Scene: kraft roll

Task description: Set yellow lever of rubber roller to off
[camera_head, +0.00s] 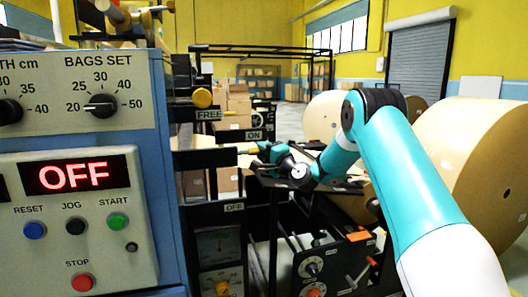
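A yellow lever (247,151) sticks out sideways on the machine just below the ON label (254,135). The OFF label (234,207) is well below it, and the FREE label (208,115) is above. My gripper (262,150) is at the right end of the lever, its fingertips pointing left. The fingertips are small and overlap the lever's end, so I cannot tell whether they touch or grip it. The rubber roller itself is not clearly visible.
A control panel (62,170) with a red OFF display fills the left. A yellow knob (202,98) sits above the FREE label. A lower black machine frame (328,258) lies under my arm. Large kraft rolls (480,150) stand at the right.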

